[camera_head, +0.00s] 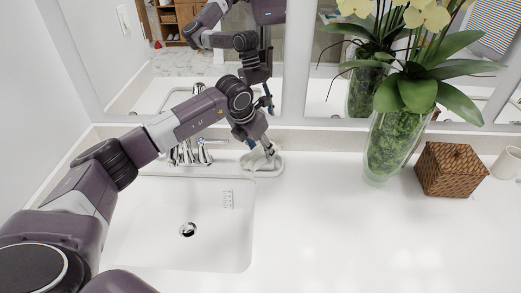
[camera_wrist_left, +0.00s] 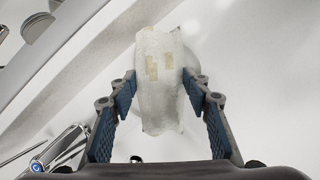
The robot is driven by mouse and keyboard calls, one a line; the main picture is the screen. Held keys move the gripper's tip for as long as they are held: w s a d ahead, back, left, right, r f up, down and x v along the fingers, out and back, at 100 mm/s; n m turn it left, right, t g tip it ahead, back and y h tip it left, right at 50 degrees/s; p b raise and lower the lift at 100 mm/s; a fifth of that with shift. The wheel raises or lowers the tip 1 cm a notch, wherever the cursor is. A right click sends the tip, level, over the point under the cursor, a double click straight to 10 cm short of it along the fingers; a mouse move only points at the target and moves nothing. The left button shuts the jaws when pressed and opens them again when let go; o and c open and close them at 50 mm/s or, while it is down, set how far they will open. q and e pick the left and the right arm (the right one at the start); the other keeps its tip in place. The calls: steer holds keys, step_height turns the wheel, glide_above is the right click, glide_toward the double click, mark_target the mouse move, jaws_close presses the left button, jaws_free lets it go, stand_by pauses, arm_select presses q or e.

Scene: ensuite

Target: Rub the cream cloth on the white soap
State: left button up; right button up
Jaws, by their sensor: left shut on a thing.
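My left gripper (camera_head: 270,151) reaches down over a small white dish (camera_head: 268,173) at the back edge of the sink. In the left wrist view, its two blue-padded fingers are shut on the cream cloth (camera_wrist_left: 158,85), a pale, slightly rumpled piece with beige patches. A pale rounded edge (camera_wrist_left: 203,72) shows behind the cloth on the right; it may be the white soap, mostly hidden by the cloth. In the head view, a whitish lump (camera_head: 255,160) sits in the dish under the fingers, and cloth and soap cannot be told apart there. My right gripper is out of view.
The chrome faucet (camera_head: 186,153) stands just left of the dish, behind the sink basin (camera_head: 190,255). A glass vase with orchids (camera_head: 387,150), a woven box (camera_head: 450,170) and a white cup (camera_head: 506,163) stand to the right. The mirror is close behind. The front-right counter is clear.

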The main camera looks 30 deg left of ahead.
mark_target(261, 150)
arm_select(q)
steer(key=shift+r+p, duration=1.35)
steer(key=shift+r, duration=1.5)
